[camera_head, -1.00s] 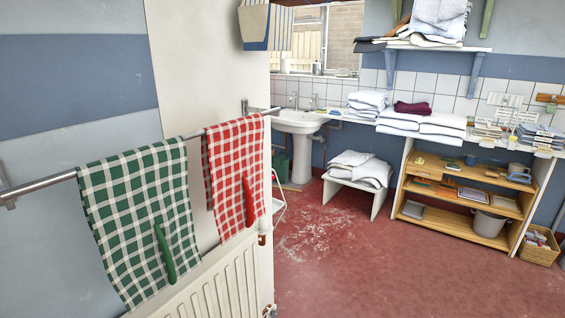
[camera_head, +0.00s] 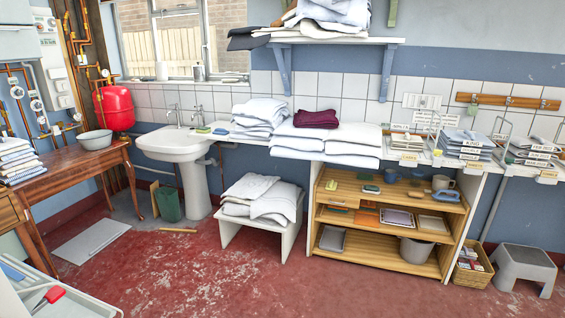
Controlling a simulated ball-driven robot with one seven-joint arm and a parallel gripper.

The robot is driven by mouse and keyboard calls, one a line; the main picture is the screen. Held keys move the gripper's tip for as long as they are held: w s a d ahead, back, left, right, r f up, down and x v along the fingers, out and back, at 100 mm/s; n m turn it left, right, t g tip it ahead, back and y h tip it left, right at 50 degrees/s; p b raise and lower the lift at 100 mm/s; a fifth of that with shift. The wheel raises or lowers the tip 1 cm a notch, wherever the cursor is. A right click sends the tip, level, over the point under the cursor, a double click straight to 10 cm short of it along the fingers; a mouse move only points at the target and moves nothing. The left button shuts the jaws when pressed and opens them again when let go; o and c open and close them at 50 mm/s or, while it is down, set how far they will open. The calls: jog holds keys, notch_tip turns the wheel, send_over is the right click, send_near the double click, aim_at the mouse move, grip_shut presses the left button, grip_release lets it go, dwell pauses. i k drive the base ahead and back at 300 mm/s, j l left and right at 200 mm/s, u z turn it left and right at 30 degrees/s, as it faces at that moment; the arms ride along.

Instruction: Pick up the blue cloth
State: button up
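No single item is clearly the blue cloth. Blue-grey folded cloths (camera_head: 466,138) lie stacked with labels on the right part of the counter (camera_head: 400,163). A dark navy folded cloth (camera_head: 246,42) lies at the left end of the wall shelf (camera_head: 330,40). Small blue items lie on the wooden shelf unit, including one on its top board (camera_head: 446,196), too small to tell whether they are cloth. My gripper is not in view.
White towels (camera_head: 262,112) and a maroon cloth (camera_head: 316,118) lie on the counter. A sink (camera_head: 175,146), wooden table (camera_head: 75,160), low bench (camera_head: 280,232), shelf unit (camera_head: 385,260) and grey stool (camera_head: 524,265) stand around. The red floor (camera_head: 230,285) in front is open.

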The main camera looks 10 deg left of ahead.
aim_at(221, 132)
jog(key=i+j+u, duration=0.2)
jog(key=i, duration=0.45)
jog(key=i+l+u, duration=0.2)
jog(key=i, duration=0.45)
jog(key=i+l+u, duration=0.1)
jog(key=i+u, duration=0.15)
jog(key=i, duration=0.45)
jog(key=i+j+u, duration=0.1)
jog(key=i+u, duration=0.15)
jog(key=i, duration=0.3)
jog(key=i+u, duration=0.3)
jog(key=i, duration=0.3)
jog(key=i+l+u, duration=0.1)
jog(key=i+u, duration=0.15)
jog(key=i, duration=0.3)
jog(key=i+l+u, duration=0.3)
jog(key=i, duration=0.25)
jog(key=i+j, duration=0.35)
jog(key=i, duration=0.15)
jog(key=i+j, duration=0.3)
jog(key=i, duration=0.15)
jog(key=i+j, duration=0.35)
jog(key=i, duration=0.15)
jog(key=j+z, duration=0.1)
jog(key=z, duration=1.2)
jog(key=i+j+z, duration=0.2)
jog(key=i+j, duration=0.05)
